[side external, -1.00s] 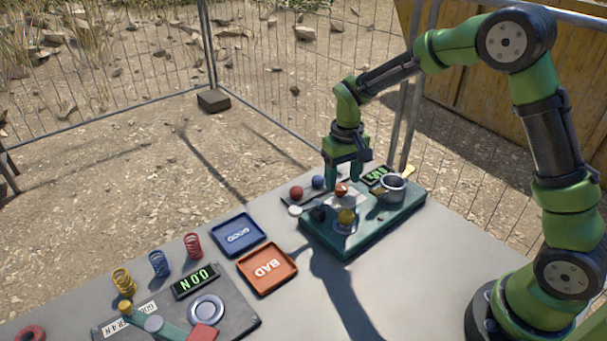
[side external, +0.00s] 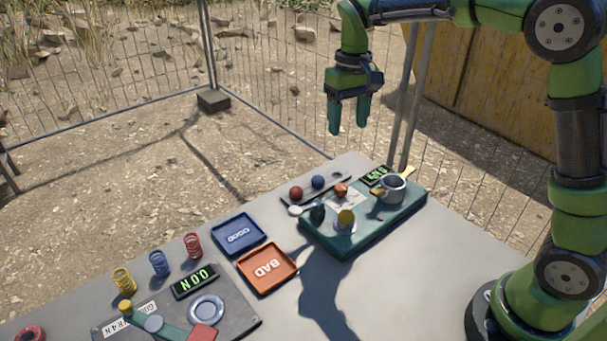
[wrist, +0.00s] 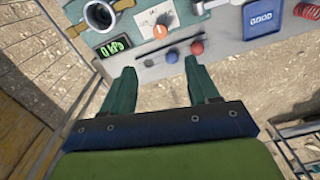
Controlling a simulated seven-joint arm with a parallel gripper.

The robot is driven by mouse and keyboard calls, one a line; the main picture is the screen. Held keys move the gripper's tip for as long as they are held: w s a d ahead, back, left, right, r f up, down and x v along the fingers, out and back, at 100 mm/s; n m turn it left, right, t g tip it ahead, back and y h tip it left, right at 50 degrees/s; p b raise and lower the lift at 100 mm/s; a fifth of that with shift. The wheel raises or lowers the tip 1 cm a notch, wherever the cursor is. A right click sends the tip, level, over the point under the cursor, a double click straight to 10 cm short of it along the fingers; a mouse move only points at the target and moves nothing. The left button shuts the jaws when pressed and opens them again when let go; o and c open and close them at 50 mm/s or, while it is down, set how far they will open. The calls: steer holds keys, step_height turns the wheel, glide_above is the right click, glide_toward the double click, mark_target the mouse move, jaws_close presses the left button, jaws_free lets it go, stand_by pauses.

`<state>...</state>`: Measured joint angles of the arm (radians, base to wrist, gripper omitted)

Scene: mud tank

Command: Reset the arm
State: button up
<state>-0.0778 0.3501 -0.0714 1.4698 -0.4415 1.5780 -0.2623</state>
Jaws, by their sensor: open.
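My gripper (side external: 349,128) is green with two fingers. In the side view it hangs in the air, well above the table's far end, pointing down. In the wrist view its fingers (wrist: 164,92) are spread apart with nothing between them. Below it stands a teal station (side external: 352,238) with a grey pot (side external: 393,188), an orange-red ball (side external: 341,190), a yellow ball (side external: 346,217) and a small green display (side external: 374,175). In the wrist view the display (wrist: 114,47) reads 0 kPa.
A blue tray marked GOOD (side external: 238,233) and an orange tray marked BAD (side external: 267,268) lie on the table. Several coloured springs (side external: 159,263) stand near a force gauge (side external: 195,281). A wire fence (side external: 290,110) runs behind the table. The air around my gripper is clear.

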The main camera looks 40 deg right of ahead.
steer(key=shift+w, duration=0.1)
steer(key=s+a+r+t+y, duration=0.1)
steer(key=s+t, duration=0.2)
steer(key=s, duration=0.7)
steer(key=s+a+r+m+t+y, duration=0.1)
steer(key=s+t, duration=0.3)
steer(key=s, duration=0.6)
steer(key=shift+s+a+r+m, duration=0.15)
steer(key=shift+s+r+m, duration=0.1)
steer(key=shift+r+m, duration=0.1)
steer(key=shift+c, duration=0.2)
